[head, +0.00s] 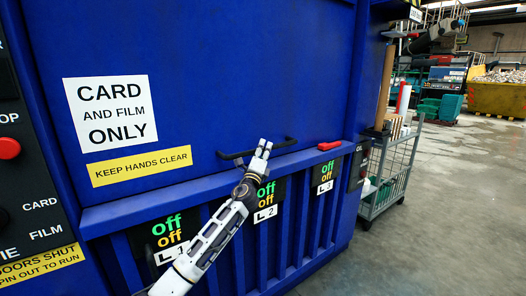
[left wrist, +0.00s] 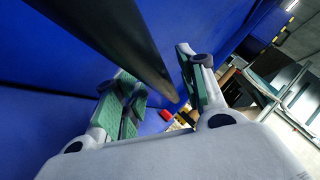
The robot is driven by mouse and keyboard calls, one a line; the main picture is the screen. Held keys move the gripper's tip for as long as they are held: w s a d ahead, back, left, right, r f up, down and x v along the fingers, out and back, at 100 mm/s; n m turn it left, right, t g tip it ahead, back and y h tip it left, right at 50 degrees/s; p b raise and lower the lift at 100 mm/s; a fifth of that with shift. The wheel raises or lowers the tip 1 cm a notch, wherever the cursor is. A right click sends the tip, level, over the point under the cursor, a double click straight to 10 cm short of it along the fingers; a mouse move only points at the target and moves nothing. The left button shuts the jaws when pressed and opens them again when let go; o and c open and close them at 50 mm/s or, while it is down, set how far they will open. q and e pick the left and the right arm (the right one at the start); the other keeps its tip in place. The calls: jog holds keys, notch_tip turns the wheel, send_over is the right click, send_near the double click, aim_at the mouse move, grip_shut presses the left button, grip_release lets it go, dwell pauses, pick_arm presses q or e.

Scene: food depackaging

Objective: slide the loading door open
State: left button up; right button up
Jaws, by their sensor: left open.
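The loading door (head: 235,75) is a large blue panel with a white "CARD AND FILM ONLY" sign. A black bar handle (head: 285,143) runs along its lower edge. My left gripper (head: 264,145) is at the handle, fingers pointing up. In the left wrist view, the black handle (left wrist: 115,42) runs between the two green-padded fingers of my left gripper (left wrist: 157,72). The fingers are open, with a gap visible beside the bar; I cannot tell whether either touches it. My right gripper is not in view.
A red lever (head: 329,145) sits on the blue ledge right of the handle; a red piece also shows in the left wrist view (left wrist: 166,115). Signs hang below the ledge. A red button (head: 9,148) is at far left. A wire cart (head: 392,175) stands right; open floor lies beyond.

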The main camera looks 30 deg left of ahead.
pick_arm(q)
jog(key=shift+w+a+r, duration=0.1)
jog(key=shift+w, duration=0.1)
jog(key=shift+c, duration=0.5)
grip_shut()
